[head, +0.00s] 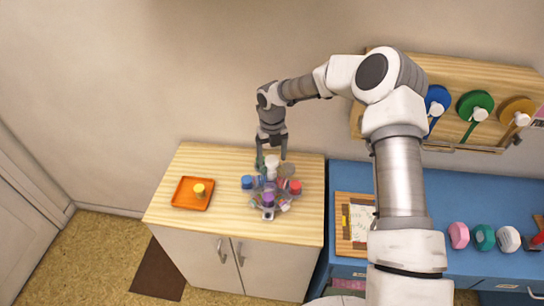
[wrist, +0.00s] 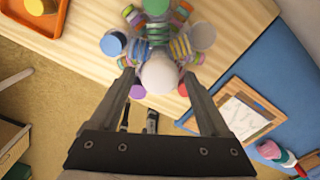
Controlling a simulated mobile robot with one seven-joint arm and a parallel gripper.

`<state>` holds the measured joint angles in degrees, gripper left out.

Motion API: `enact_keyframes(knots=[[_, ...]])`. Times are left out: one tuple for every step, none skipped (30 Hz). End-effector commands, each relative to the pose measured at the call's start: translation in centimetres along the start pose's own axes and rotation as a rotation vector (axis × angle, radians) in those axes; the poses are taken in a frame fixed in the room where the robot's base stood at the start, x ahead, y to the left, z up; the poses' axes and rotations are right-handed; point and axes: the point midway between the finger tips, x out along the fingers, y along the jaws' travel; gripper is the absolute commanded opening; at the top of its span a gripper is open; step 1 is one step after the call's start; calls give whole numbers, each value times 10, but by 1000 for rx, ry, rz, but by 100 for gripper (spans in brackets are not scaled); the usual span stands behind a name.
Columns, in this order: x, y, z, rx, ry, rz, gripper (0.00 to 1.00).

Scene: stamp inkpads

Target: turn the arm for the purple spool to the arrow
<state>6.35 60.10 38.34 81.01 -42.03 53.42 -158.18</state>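A carousel with several short arms bearing coloured spools (head: 282,197) stands on the wooden counter. The purple spool (head: 268,199) is at its front side in the head view. I cannot make out the arrow.
An orange tray (head: 183,203) with a yellow piece (head: 199,189) lies left on the counter (head: 166,220). A blue desk (head: 345,175) adjoins at right, with a wooden board (head: 343,225). A wall rack (head: 450,75) holds large spools. The counter between tray and carousel is clear.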

Motion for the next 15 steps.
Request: enact_keyframes(knots=[[0,0,0,0,1,0,89],[0,0,0,0,1,0,89],[0,0,0,0,1,0,89],[1,0,0,0,2,0,89],[1,0,-1,0,2,0,89],[1,0,-1,0,2,0,89],[1,0,-1,0,2,0,89],[1,0,-1,0,2,0,89],[1,0,-1,0,2,0,89],[0,0,-1,0,2,0,89],[-1,0,-1,0,2,0,89],[-4,0,0,0,1,0,89],[-6,0,0,0,1,0,89],[-10,0,0,0,1,-1,89],[-16,0,0,0,0,-1,89]])
